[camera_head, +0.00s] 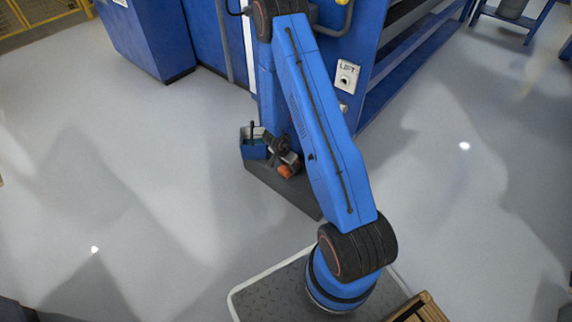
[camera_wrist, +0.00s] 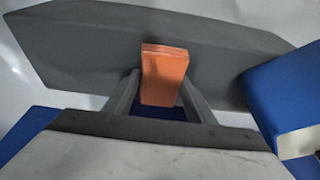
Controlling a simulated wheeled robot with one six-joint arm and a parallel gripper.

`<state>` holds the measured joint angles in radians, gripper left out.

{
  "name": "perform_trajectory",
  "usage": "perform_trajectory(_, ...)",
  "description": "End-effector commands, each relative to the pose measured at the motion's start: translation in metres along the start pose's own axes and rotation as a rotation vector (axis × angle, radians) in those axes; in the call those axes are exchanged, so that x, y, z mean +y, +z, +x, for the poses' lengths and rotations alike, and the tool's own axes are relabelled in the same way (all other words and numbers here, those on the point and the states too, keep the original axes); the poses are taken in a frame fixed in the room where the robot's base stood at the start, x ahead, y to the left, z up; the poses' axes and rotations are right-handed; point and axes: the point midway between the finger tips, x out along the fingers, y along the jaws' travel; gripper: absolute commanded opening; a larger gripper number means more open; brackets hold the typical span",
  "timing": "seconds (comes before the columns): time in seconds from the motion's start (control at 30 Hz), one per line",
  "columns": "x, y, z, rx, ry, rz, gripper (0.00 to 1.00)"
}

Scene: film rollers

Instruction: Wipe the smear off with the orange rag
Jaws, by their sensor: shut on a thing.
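The orange rag (camera_wrist: 163,75) is a folded, block-like pad between the two fingers of my gripper (camera_wrist: 160,88) in the wrist view. My gripper is shut on it. In the head view the rag (camera_head: 286,171) shows as a small orange patch below my gripper (camera_head: 288,162), low beside the blue machine. A dark grey flat surface (camera_wrist: 80,50) lies beyond the rag in the wrist view. I cannot tell whether the rag touches it. No smear can be made out in either view; my arm hides part of the area.
A small blue box (camera_head: 253,150) with a dark upright thing in it stands left of my gripper on the dark grey base (camera_head: 275,192). The blue machine (camera_head: 385,60) rises behind. Open pale floor (camera_head: 130,170) lies to the left. A wooden crate (camera_head: 420,308) is at bottom right.

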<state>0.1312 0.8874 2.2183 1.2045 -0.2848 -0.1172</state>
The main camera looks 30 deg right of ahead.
Motion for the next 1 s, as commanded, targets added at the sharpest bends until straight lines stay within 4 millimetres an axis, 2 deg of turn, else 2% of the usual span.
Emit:
perform_trajectory(0.6,0.037,0.0,-0.002,-0.002,0.001,-0.002,0.26)
perform_trajectory(0.87,0.037,0.001,0.001,0.0,-0.001,-0.002,0.26)
perform_trajectory(1.0,0.03,0.002,0.001,0.0,-0.002,-0.002,0.26)
